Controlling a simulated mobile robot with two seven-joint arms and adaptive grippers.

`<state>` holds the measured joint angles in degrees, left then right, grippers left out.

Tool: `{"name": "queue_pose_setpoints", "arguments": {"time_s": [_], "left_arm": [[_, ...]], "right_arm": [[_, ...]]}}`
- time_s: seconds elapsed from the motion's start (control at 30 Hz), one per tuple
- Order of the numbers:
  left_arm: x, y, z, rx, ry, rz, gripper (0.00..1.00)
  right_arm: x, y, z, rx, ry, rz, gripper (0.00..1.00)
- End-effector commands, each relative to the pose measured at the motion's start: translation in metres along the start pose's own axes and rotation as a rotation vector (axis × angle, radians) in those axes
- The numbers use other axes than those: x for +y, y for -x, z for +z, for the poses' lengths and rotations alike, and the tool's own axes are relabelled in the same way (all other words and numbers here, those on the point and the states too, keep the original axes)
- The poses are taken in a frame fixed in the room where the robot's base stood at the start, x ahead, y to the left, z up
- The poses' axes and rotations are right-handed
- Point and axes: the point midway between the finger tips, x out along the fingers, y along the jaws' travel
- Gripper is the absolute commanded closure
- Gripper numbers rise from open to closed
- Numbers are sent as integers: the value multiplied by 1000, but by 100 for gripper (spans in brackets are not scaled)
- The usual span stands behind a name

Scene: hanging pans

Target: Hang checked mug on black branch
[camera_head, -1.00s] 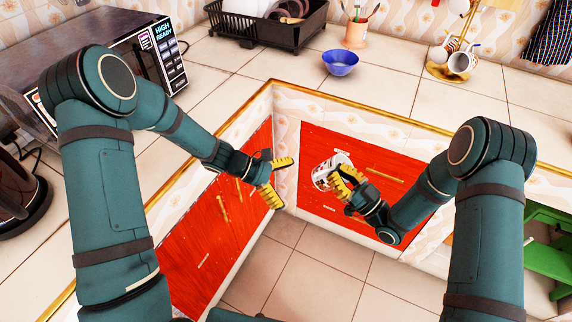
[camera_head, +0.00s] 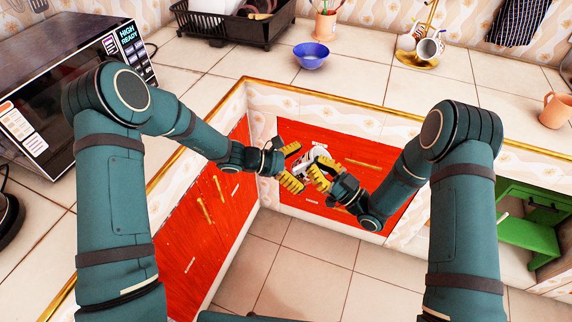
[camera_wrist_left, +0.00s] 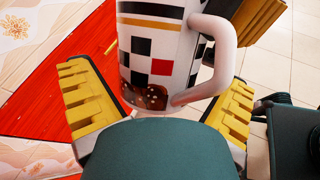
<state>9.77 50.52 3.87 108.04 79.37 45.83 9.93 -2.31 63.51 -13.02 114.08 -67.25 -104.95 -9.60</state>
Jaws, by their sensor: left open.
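The checked mug (camera_head: 309,158) is white with black and red squares and an orange band. It is held in the air in front of the red cabinets. My right gripper (camera_head: 322,170) is shut on it from the right. My left gripper (camera_head: 297,168) is open, its yellow fingers reaching toward the mug from the left. In the left wrist view the mug (camera_wrist_left: 150,65) is between and just beyond the left fingers, its white handle to the right. A gold mug stand (camera_head: 418,55) stands on the back counter with white mugs on it. I cannot make out its black branch.
A blue bowl (camera_head: 311,56), a utensil cup (camera_head: 325,22) and a black dish rack (camera_head: 232,25) are on the back counter. A microwave (camera_head: 70,85) is at left. An orange mug (camera_head: 556,110) is at right. The gold-edged counter (camera_head: 400,108) lies beyond both grippers.

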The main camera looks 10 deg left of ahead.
Motion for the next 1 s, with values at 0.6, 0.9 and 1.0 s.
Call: {"name": "queue_pose_setpoints", "arguments": {"time_s": [0.6,0.9,1.0], "left_arm": [[0,-15,0,1,0,0,39],[0,-15,1,-1,-1,-1,66],[0,-15,1,-1,0,-1,66]], "right_arm": [[0,0,0,2,0,-1,100],[0,0,0,1,0,-1,61],[0,0,0,1,0,0,61]]}}
